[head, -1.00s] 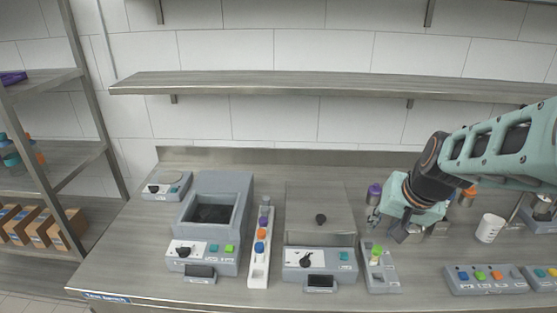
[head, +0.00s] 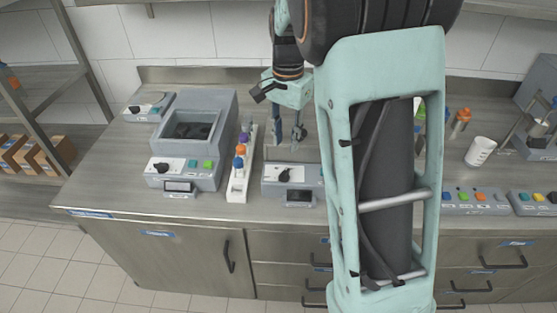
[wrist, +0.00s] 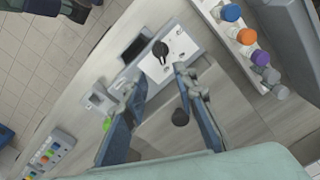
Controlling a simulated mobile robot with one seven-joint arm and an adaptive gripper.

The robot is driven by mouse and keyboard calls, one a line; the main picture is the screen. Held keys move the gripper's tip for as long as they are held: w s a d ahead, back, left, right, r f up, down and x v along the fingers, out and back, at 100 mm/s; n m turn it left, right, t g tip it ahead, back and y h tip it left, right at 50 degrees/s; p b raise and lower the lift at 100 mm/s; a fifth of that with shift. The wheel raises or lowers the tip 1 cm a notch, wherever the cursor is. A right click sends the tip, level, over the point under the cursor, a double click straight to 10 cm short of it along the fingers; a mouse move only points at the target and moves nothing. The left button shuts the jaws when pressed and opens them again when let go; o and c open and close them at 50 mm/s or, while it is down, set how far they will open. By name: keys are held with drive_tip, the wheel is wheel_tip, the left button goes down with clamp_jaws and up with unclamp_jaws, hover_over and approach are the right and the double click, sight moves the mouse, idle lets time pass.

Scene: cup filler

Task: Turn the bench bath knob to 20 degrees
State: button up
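Two grey bench units have black knobs; their labels are too small to read, so I cannot tell which is the bench bath. The right unit has a flat lid and a front panel with a black knob (head: 285,175), also in the wrist view (wrist: 160,48). The left unit (head: 228,130) has an open basin and its own black knob (head: 163,167). My gripper (head: 288,143) is above the right unit, pointing down. In the wrist view my gripper (wrist: 160,72) is open and empty, its fingertips apart near the right unit's knob; contact is not visible.
A white rack (head: 238,184) with coloured caps stands between the two units. The round black lid handle (wrist: 180,117) shows between my fingers. A button box (head: 475,200) and a white cup (head: 480,151) stand at right. My arm hides the bench's middle right.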

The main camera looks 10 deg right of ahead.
sight(284, 172)
drive_tip(key=f, duration=1.1)
drive_tip(key=shift+a, duration=0.2)
clamp_jaws()
